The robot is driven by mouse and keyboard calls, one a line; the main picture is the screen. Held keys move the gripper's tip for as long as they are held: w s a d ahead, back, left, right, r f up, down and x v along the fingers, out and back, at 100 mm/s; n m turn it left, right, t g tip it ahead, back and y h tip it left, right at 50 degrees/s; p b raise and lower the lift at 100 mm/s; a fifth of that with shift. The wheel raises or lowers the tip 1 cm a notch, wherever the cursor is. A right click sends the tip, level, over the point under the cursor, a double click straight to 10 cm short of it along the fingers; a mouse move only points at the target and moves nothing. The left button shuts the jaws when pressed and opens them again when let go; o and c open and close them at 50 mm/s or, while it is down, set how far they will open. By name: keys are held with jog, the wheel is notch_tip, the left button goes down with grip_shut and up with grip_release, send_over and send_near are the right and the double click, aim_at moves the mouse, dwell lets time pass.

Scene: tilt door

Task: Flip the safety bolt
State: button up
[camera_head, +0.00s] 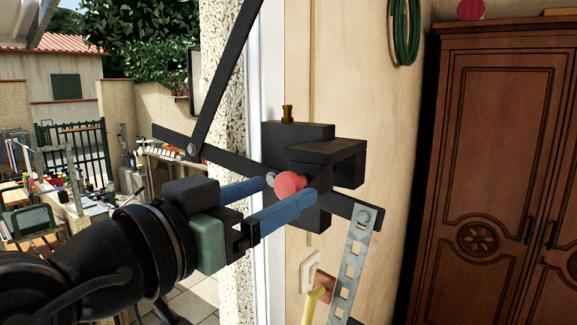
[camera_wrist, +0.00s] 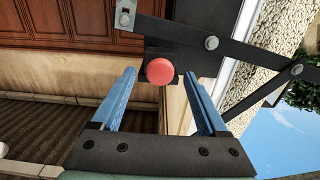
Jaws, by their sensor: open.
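The safety bolt shows as a round red knob (camera_head: 289,185) on a black lock housing (camera_head: 312,137) fixed beside the door frame. My gripper (camera_head: 292,186) has two blue fingers and is open. In the head view its fingertips reach toward the knob, one on each side. In the wrist view the red knob (camera_wrist: 160,71) lies ahead between the two fingertips (camera_wrist: 160,78), with a visible gap to each finger. I cannot tell exactly how deep the knob sits between the fingers. The bolt's shaft behind the knob is mostly hidden.
Black flat bars (camera_head: 228,160) cross the housing and join at pivots. A perforated metal strip (camera_head: 350,262) hangs from the lower bar. A brass pin (camera_head: 287,113) stands on the housing. A wooden wardrobe (camera_head: 500,170) is at the right, and the yard is open at the left.

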aim_at(284, 188)
jog(key=shift+p+x, duration=0.5)
jog(key=shift+x, duration=1.25)
grip_shut()
